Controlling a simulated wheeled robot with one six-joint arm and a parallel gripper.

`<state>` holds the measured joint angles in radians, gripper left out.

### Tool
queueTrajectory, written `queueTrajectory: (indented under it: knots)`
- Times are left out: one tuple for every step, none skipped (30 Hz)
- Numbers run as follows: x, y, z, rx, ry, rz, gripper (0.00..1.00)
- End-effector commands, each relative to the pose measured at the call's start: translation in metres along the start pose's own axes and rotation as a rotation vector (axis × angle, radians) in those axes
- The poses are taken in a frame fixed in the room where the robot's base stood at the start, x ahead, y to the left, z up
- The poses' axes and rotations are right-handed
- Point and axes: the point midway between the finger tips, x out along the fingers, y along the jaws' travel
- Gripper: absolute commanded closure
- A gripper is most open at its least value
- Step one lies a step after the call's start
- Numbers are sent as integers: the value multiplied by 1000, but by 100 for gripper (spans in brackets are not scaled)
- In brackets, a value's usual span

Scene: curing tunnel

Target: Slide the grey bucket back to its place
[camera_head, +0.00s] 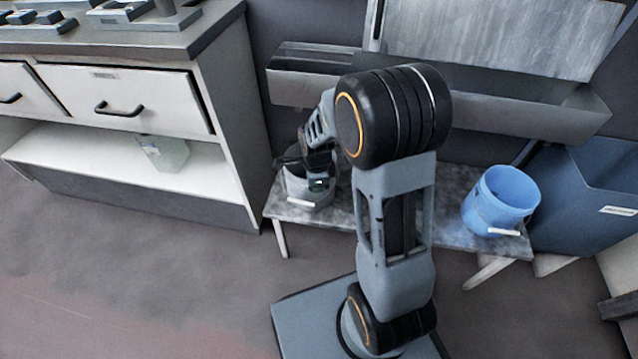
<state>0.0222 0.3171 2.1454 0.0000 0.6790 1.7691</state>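The grey bucket (298,190) stands upright near the left end of a low grey bench (345,208). A pale handle grip shows on its front. My gripper (312,172) is at the top of the bucket, over its rim and opening. My arm comes down to it from the right and hides part of the bucket's right side and the middle of the bench. The fingers are dark and small here, and I cannot tell whether they are open or shut on the rim.
A blue bucket (502,200) stands on the bench's right end. A large blue bin (585,190) is to its right. A grey trough (500,105) runs along the wall above the bench. A drawer cabinet (225,110) stands close on the left, with a clear container (165,152) on its lower shelf.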

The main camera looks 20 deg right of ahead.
Motion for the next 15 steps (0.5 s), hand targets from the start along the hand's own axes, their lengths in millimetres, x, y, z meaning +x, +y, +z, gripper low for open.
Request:
queueTrajectory:
  knots:
    - [0,0,0,2,0,0,100]
    - [0,0,0,4,0,0,100]
    - [0,0,0,6,0,0,100]
    - [0,0,-1,8,0,0,100]
    - [0,0,-1,9,0,0,100]
    - [0,0,-1,11,0,0,100]
    - [0,0,-2,12,0,0,100]
    - [0,0,-2,13,0,0,100]
    - [0,0,-2,14,0,0,100]
    - [0,-1,-2,14,0,0,100]
    - [0,-1,-3,15,0,0,100]
    - [0,-1,-3,15,0,0,100]
    - [0,-1,-3,16,0,0,100]
    - [0,-1,-3,16,0,-1,100]
    - [0,-1,-3,16,0,-1,100]
